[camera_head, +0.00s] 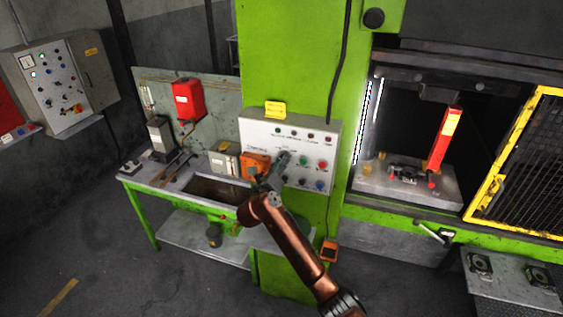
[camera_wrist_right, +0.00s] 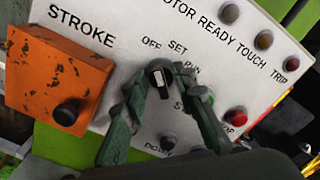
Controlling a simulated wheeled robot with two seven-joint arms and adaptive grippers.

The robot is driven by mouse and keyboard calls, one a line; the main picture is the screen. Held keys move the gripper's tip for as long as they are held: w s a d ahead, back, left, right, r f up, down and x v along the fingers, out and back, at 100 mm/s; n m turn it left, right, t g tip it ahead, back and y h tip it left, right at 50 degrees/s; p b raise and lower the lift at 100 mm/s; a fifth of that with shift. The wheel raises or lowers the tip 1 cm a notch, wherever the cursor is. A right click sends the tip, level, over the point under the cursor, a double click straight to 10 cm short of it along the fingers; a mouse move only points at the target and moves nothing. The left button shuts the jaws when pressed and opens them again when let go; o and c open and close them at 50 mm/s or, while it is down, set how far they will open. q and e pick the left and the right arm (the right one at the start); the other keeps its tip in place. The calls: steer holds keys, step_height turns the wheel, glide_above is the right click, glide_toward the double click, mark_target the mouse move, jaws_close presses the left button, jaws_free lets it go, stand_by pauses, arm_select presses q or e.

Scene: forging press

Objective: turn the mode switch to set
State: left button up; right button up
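The mode switch (camera_wrist_right: 159,76) is a small dark knob with a pale mark on its face, under the printed words OFF, SET and RUN in the right wrist view. Which word the mark points to is hard to tell. My right gripper (camera_wrist_right: 161,84) is open, with one green-grey finger on each side of the knob. Small gaps seem to remain beside the knob; contact is not clear. In the head view my right gripper (camera_head: 281,164) is in front of the white control panel (camera_head: 254,131) and hides the switch. My left gripper is not in view.
An orange STROKE box (camera_wrist_right: 55,78) with a black button sits left of the switch. Indicator lamps and a red stop button (camera_wrist_right: 236,116) lie to the right. In the head view, a green bench (camera_head: 140,215) stands left and the press with a yellow guard (camera_head: 497,182) right.

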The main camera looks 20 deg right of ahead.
steer(key=shift+c, duration=0.2)
jaws_close()
steer(key=shift+s, duration=0.1)
steer(key=m+b, duration=0.6)
steer(key=m, duration=0.2)
steer(key=shift+d+m, duration=0.15)
steer(key=shift+m, duration=0.25)
steer(key=shift+s, duration=0.1)
stand_by(0.3)
